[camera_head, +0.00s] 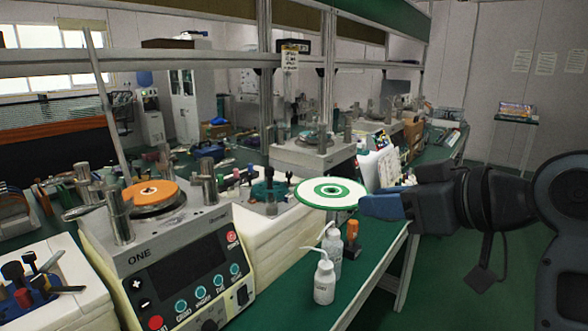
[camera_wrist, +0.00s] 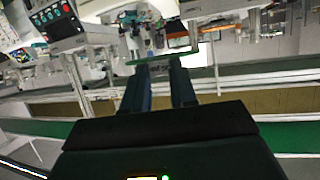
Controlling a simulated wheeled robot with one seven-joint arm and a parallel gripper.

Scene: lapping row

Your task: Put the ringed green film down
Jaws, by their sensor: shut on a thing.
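The ringed green film (camera_head: 329,192) is a thin white disc with a green rim and a green ring around its centre. My gripper (camera_head: 370,206) is shut on the film's right edge and holds it out roughly level, above the green bench and the white bottles. In the wrist view the film (camera_wrist: 160,55) shows nearly edge-on as a thin green strip at the fingertips (camera_wrist: 160,72). The film's far side is hidden there.
A lapping machine marked ONE (camera_head: 190,262) stands at the left with an orange disc (camera_head: 150,193) on top. Two white bottles (camera_head: 324,281) and an orange-topped item (camera_head: 352,235) stand below the film. Another machine (camera_head: 310,155) stands behind. Bare green bench (camera_head: 285,310) shows in front.

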